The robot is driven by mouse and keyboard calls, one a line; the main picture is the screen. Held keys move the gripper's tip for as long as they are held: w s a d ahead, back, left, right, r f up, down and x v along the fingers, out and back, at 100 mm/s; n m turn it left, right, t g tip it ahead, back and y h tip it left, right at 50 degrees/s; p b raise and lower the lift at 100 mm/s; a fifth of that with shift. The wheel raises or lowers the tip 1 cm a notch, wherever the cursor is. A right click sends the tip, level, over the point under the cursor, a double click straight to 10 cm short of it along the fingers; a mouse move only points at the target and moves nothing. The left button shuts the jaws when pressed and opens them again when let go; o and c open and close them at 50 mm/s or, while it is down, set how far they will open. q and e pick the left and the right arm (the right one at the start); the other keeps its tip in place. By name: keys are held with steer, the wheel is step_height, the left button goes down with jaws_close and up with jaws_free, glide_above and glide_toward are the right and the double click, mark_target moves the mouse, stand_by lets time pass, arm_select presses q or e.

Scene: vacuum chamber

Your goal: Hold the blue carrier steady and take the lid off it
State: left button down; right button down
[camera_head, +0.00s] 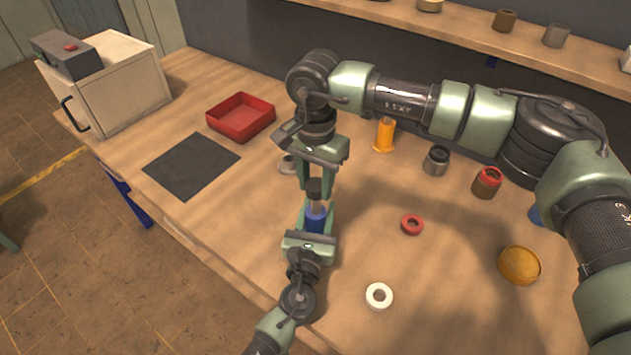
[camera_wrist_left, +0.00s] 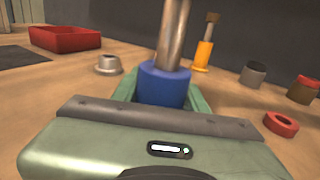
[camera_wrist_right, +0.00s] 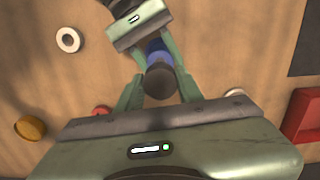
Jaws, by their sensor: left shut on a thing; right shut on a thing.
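The blue carrier (camera_head: 316,223) stands upright at mid-table, with my left gripper (camera_head: 314,224) shut around it. In the left wrist view the blue carrier (camera_wrist_left: 164,86) sits between the fingers, and a metallic cylinder (camera_wrist_left: 172,35) rises from it. The lid's dark round top (camera_head: 314,188) is above the carrier, and my right gripper (camera_head: 316,190) is shut on it from above. The right wrist view shows this dark lid top (camera_wrist_right: 160,82) between the fingertips, with the blue carrier (camera_wrist_right: 156,46) beyond. I cannot tell whether the metallic part belongs to the lid.
A red tray (camera_head: 241,118) and dark mat (camera_head: 192,165) lie to the left. An orange carrier (camera_head: 384,135), grey cup (camera_head: 436,160) and red-topped jar (camera_head: 487,182) stand right. A red ring (camera_head: 412,225), white ring (camera_head: 379,296) and amber dish (camera_head: 519,265) lie nearer.

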mark_target(316, 184)
steer(key=n, duration=0.4)
steer(key=shift+w, duration=0.1)
steer(key=n, duration=0.4)
steer(key=shift+r, duration=0.2)
steer(key=shift+r, duration=0.95)
steer(key=shift+r, duration=2)
arm_select(q)
steer(key=c, duration=0.7)
jaws_free()
